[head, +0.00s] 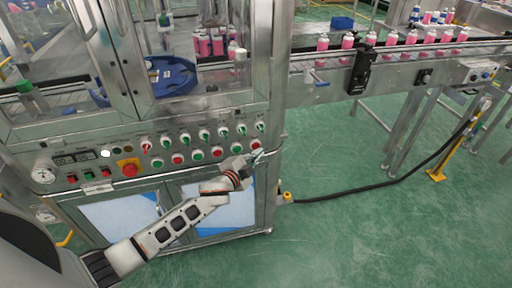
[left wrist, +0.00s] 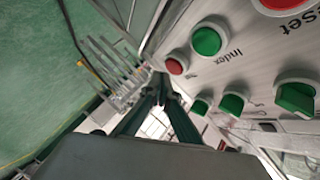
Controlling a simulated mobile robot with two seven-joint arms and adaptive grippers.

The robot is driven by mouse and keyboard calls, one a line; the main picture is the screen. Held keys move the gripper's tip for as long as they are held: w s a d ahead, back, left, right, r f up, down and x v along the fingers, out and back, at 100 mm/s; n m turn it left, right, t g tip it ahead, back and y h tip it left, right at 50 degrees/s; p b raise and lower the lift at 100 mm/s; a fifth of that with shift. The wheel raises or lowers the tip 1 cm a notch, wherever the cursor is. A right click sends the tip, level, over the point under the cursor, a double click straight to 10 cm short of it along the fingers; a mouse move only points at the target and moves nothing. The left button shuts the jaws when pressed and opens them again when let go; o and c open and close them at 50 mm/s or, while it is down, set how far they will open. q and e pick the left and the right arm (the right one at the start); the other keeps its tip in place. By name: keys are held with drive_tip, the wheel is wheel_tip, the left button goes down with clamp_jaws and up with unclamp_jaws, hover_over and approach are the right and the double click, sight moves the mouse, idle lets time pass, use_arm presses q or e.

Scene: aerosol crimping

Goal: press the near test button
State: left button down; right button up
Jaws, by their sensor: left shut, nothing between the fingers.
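The control panel (head: 130,150) on the machine's front carries a lower row of round green and red buttons. No label reading "test" is legible. The red button (head: 256,144) at the row's right end is just above my left gripper (head: 256,156). In the left wrist view, my left gripper (left wrist: 161,92) is shut and empty, its tips close to a small red button (left wrist: 175,66); contact cannot be told. Beside that is a green button (left wrist: 207,41), near the word "Index". A larger red button (left wrist: 285,4) is marked "Reset". My right gripper is not in view.
Green selector switches (head: 204,134) line the panel above the buttons, and a red emergency knob (head: 129,170) is at left. A conveyor (head: 400,55) with pink bottles runs off to the right. A black cable (head: 370,187) crosses the green floor. Floor right of the cabinet is mostly clear.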

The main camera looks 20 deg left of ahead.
use_arm(q)
drive_tip(key=shift+w, duration=0.15)
drive_tip(key=shift+w+a, duration=0.2)
drive_tip(key=shift+w+a, duration=0.25)
drive_tip(key=shift+w, duration=0.1)
idle(1.0)
drive_tip(key=shift+s, duration=0.1)
drive_tip(key=shift+s+d+p, duration=0.35)
drive_tip(key=shift+s+d, duration=0.1)
drive_tip(key=shift+s, duration=0.15)
drive_tip(key=s+d, duration=0.1)
drive_tip(key=s, duration=0.1)
drive_tip(key=s+d+p, duration=0.1)
drive_tip(key=s, duration=0.1)
drive_tip(key=shift+d, duration=0.4)
